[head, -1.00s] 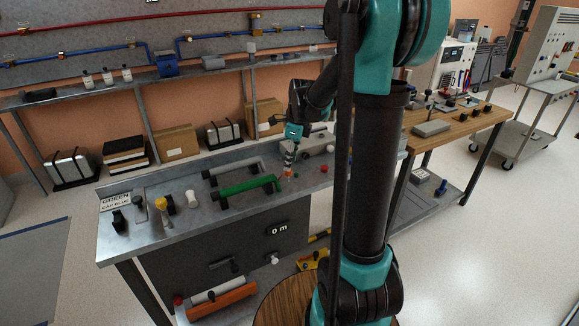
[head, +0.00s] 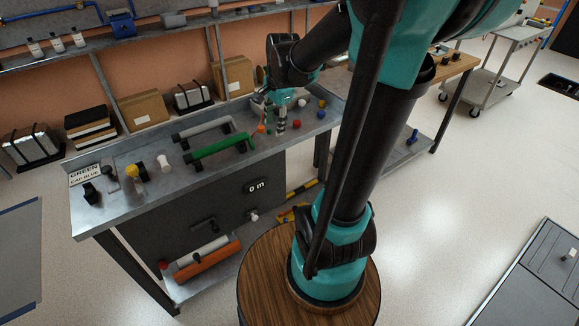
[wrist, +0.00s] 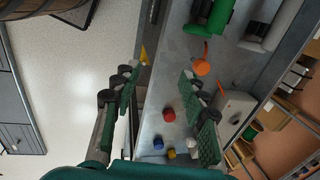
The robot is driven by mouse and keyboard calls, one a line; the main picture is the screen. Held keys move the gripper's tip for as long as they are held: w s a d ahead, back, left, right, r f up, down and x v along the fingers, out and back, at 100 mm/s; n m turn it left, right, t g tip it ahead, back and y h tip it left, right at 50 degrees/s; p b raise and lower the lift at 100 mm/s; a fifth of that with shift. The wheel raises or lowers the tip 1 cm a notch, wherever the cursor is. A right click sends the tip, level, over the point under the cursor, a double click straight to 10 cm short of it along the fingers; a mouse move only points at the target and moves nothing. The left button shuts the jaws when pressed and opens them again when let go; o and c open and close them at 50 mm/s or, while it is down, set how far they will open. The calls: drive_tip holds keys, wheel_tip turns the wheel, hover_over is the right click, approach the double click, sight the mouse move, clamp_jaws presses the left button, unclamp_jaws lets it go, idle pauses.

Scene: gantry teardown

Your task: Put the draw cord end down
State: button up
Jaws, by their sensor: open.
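An orange round piece (wrist: 202,68) with a short red-orange strip beside it lies on the grey metal bench; it looks like the draw cord end, though I cannot be sure. In the head view the orange piece (head: 261,128) sits just left of my gripper (head: 280,122). In the wrist view my gripper (wrist: 160,80) has its green-padded fingers spread wide, with nothing between them. The orange piece is beyond the right finger's tip, apart from it. Any cord running from it is not clearly visible.
A green handle (head: 222,146) and a grey handle (head: 204,130) stand left of my gripper on the bench (head: 150,192). Red, blue, white and yellow knobs (wrist: 169,115) lie close by. A grey box (wrist: 236,108) stands beside the right finger.

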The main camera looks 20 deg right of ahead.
drive_tip(key=s+d+f+n+t+h, duration=0.1)
drive_tip(key=s+f+n+t, duration=0.1)
drive_tip(key=s+f+n, duration=0.7)
drive_tip(key=s+n, duration=0.5)
drive_tip(key=shift+d+f, duration=0.25)
drive_tip(key=shift+f, duration=0.15)
drive_tip(key=shift+w, duration=0.1)
